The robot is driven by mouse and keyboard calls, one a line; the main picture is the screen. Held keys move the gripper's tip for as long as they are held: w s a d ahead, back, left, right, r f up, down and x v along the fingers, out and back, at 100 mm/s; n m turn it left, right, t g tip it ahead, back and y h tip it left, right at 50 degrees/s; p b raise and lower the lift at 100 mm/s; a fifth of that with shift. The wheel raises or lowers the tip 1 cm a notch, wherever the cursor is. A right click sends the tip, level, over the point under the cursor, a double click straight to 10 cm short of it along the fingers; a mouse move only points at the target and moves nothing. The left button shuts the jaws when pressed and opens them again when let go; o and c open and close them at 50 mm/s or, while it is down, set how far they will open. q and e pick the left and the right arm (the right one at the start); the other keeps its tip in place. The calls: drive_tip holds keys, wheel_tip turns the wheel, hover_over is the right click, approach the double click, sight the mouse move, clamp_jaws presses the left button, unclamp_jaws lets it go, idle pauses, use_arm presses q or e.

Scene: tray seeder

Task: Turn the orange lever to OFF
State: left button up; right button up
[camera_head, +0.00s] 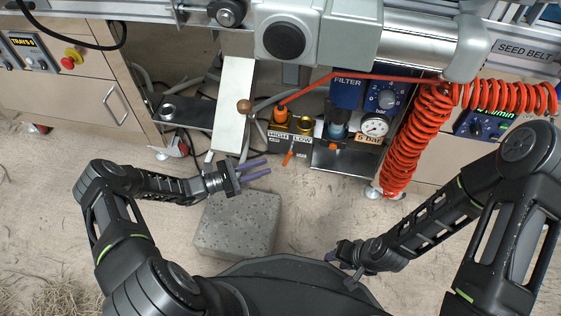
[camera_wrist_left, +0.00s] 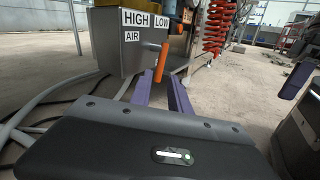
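A small orange lever (camera_head: 288,157) hangs slanting down from the front of the manifold block labelled HIGH and LOW (camera_head: 290,137). It also shows in the left wrist view (camera_wrist_left: 161,62), below the LOW label, just beyond my fingers. My left gripper (camera_head: 262,168) is left of and a little below the lever in the head view, its purple fingers apart and nothing between them. In the left wrist view the fingers (camera_wrist_left: 163,92) point at the lever; I cannot tell whether they touch it. My right gripper (camera_head: 331,254) is low in the head view, its opening unclear. No OFF marking is legible.
A pressure gauge (camera_head: 375,126) and blue filter unit (camera_head: 347,92) stand right of the manifold. A red coiled hose (camera_head: 402,140) hangs further right. A grey block (camera_head: 238,222) lies on the floor below my left gripper.

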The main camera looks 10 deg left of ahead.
sight(288, 156)
use_arm(q)
drive_tip(key=b+x, duration=0.1)
drive_tip(key=x, duration=0.5)
drive_tip(key=shift+w+d, duration=0.15)
drive_tip(key=shift+d, duration=0.15)
drive_tip(key=shift+c, duration=0.4)
clamp_jaws()
